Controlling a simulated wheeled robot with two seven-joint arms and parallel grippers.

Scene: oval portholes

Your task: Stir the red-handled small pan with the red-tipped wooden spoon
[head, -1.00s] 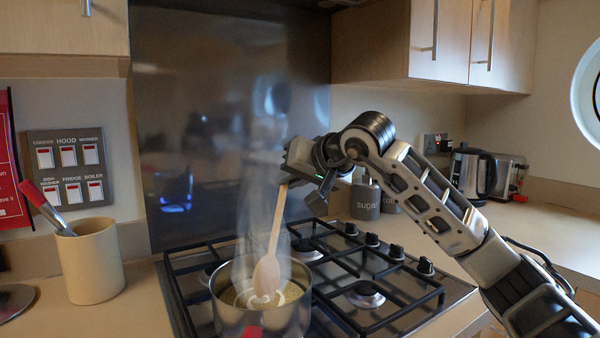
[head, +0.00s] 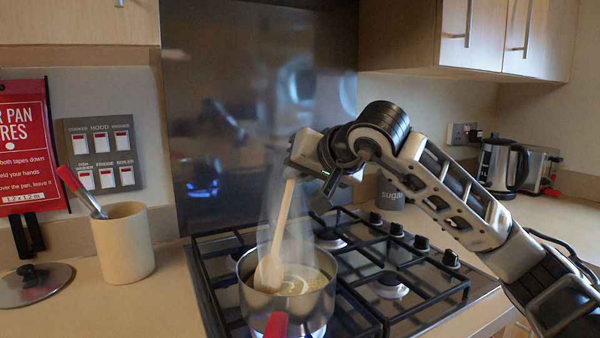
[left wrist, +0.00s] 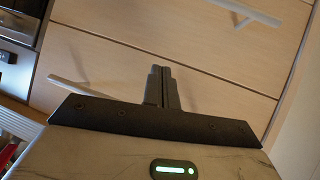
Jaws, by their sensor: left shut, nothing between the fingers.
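The small pan (head: 290,305) stands on the front left of the hob, its red handle (head: 277,325) pointing toward me. It holds a pale, swirled liquid, and steam rises from it. My right gripper (head: 294,176) is above the pan, shut on the upper end of the wooden spoon (head: 283,220). The spoon slants down, its bowl in the liquid at the pan's left side. Its top end is hidden in the gripper, so no red tip shows. My left gripper (left wrist: 161,86) is shut and empty in the left wrist view, in front of wooden cupboard fronts.
Left of the hob are a cream pot (head: 123,245) with a red-handled utensil (head: 80,190) and a lid (head: 33,284) lying on the worktop. Black pan supports (head: 400,262) surround the pan. A kettle (head: 500,165) and toaster (head: 540,170) stand at the back right.

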